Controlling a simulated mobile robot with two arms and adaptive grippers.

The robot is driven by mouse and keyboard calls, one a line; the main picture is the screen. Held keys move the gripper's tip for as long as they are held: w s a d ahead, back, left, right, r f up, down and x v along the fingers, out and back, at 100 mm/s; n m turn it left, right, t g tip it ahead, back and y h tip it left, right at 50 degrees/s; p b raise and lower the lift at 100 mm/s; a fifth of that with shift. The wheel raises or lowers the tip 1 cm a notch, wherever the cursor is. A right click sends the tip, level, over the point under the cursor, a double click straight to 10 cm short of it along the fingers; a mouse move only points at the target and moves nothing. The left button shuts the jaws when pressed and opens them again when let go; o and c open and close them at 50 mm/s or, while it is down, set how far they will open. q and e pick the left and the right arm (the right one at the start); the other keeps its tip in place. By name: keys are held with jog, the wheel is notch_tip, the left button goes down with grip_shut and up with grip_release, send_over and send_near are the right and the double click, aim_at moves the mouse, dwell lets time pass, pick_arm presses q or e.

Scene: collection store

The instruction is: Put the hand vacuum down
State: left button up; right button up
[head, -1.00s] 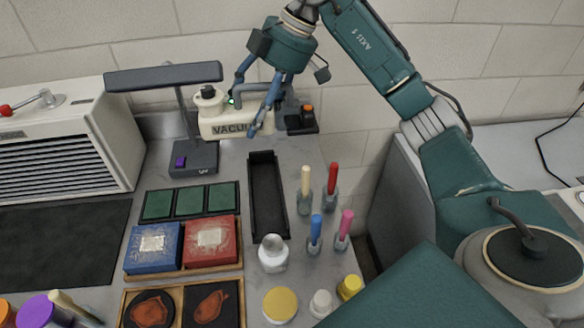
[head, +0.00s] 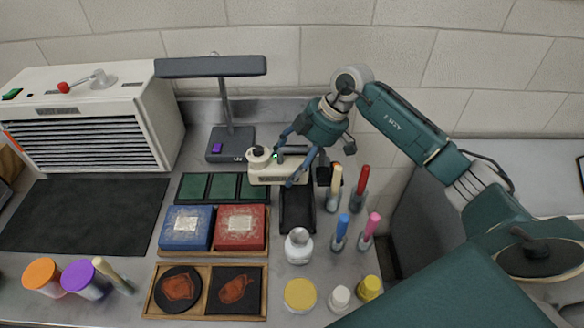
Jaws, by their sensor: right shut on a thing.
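The hand vacuum (head: 262,174) is a cream, boxy tool with a dark handle and a round cap at its left end. My right gripper (head: 294,166) is shut on it from above. The vacuum is over the far end of the black tray (head: 297,214) and beside the green squares; I cannot tell whether it touches anything below. The gripper fingers hide part of its handle. The black tray is long and narrow, and its visible part is empty. My left gripper is not in view.
A desk lamp (head: 228,132) stands behind the vacuum. Green squares (head: 224,187), a blue box (head: 187,228) and a red box (head: 240,228) lie left of the tray. Several coloured-handled tools (head: 342,230) stand right of it. A white bottle (head: 299,247) stands at its near end.

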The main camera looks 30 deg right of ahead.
jog(key=shift+f, duration=0.95)
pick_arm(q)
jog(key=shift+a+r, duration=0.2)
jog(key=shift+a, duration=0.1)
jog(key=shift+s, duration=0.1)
pick_arm(e)
jog(key=shift+f, duration=0.3)
jog(key=o, duration=1.5)
jog(key=shift+f, duration=0.1)
jog(key=shift+o, duration=0.2)
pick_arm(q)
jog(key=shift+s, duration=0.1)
pick_arm(e)
jog(key=shift+d+r, duration=0.15)
jog(key=shift+r, duration=0.35)
jog(key=b+v, duration=0.2)
jog(key=v, duration=0.9)
jog(key=shift+s+d+r, duration=0.15)
jog(key=shift+s+r, duration=0.05)
jog(key=shift+r, duration=0.05)
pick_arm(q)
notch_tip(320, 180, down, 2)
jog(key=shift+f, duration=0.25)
